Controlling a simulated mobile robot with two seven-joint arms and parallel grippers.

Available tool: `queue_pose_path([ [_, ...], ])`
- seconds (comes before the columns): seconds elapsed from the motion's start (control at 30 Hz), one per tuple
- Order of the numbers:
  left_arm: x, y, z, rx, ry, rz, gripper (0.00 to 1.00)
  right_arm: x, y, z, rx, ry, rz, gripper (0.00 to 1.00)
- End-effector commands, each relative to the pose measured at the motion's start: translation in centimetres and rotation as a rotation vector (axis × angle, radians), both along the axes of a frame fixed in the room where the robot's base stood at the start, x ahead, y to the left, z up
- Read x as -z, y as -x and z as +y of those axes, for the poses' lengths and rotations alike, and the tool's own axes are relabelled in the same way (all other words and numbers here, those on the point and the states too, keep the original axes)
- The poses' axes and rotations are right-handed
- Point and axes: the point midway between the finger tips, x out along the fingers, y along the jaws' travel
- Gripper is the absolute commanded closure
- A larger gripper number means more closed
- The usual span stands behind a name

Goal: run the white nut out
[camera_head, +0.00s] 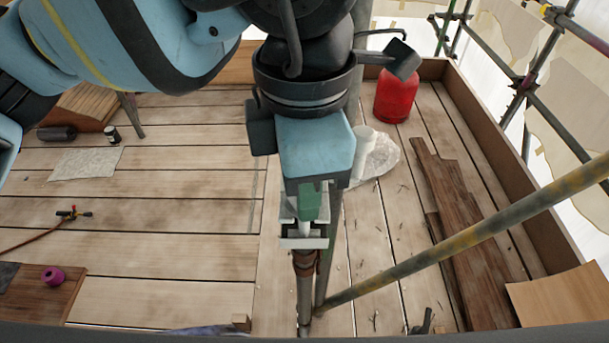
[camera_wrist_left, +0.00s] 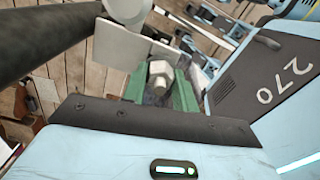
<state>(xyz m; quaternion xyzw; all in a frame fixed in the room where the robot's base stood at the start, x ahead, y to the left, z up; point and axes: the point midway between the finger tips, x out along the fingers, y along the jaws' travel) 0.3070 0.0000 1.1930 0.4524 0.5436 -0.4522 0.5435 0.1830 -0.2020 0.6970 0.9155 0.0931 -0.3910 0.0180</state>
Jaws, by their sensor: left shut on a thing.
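My left gripper (camera_head: 306,214) points down at the middle of the head view, at the top of a thin upright post (camera_head: 304,295). Its green-lined jaws are shut on the white nut (camera_wrist_left: 160,72), which shows as a pale hexagonal piece between the green pads in the left wrist view. A pale plate (camera_wrist_left: 120,45) stands close beside the nut there. In the head view a small pale bracket (camera_head: 303,242) sits just under the jaws, above a brown fitting (camera_head: 305,264) on the post. The gripper body hides much of the nut from above. My right gripper is in neither view.
A mottled scaffold pole (camera_head: 470,238) slants from the post's foot to the right. A red gas bottle (camera_head: 397,95), dark planks (camera_head: 455,225) and a crumpled clear bag (camera_head: 376,160) are on the boards. A torch (camera_head: 73,213) lies left. The boards between are mostly free.

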Motion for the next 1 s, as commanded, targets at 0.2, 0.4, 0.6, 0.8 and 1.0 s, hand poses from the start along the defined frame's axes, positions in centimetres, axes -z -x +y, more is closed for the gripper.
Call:
queue_pose_path([
  [0.2,-0.08,-0.04,0.01,-0.013,0.001,-0.001,0.94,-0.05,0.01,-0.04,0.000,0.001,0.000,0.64],
  [0.4,-0.07,-0.04,0.01,-0.012,0.001,-0.001,0.94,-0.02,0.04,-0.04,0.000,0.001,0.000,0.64],
  [0.6,-0.06,-0.03,0.01,-0.011,0.001,-0.001,0.53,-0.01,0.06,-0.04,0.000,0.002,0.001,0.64],
  [0.8,-0.03,-0.02,0.00,-0.011,0.000,0.000,0.50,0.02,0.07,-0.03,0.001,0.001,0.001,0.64],
  [1.0,-0.60,-0.04,-0.01,-0.011,0.001,-0.001,0.50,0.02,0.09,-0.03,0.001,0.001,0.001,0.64],
])
